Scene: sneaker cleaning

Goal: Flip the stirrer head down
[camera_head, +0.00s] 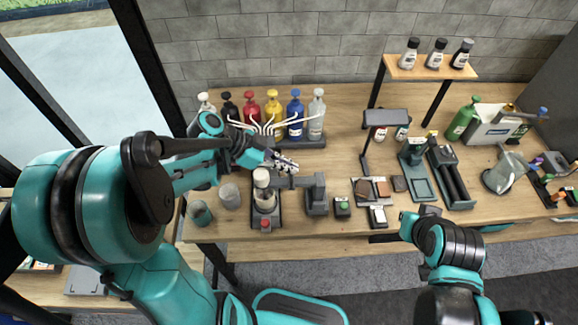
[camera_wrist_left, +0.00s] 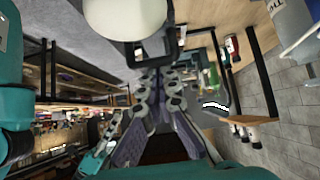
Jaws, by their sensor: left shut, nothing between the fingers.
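The stirrer stands at the front of the table, left of centre. A pale-topped jar (camera_head: 262,182) stands at the head's left end on a dark base with a red knob (camera_head: 265,224). My left gripper (camera_head: 292,167) is shut and empty, just behind and above the head; I cannot tell if they touch. In the left wrist view its fingers (camera_wrist_left: 157,78) lie close together below a large pale round shape (camera_wrist_left: 125,18). My right arm (camera_head: 450,245) is at the front right; its fingers are unclear.
Coloured pump bottles (camera_head: 273,112) stand behind my left gripper. Two cups (camera_head: 229,195) sit left of the stirrer. A small box with a green button (camera_head: 342,207) and a tray of brown pads (camera_head: 374,190) lie to its right. A small bottle shelf (camera_head: 430,67) stands behind.

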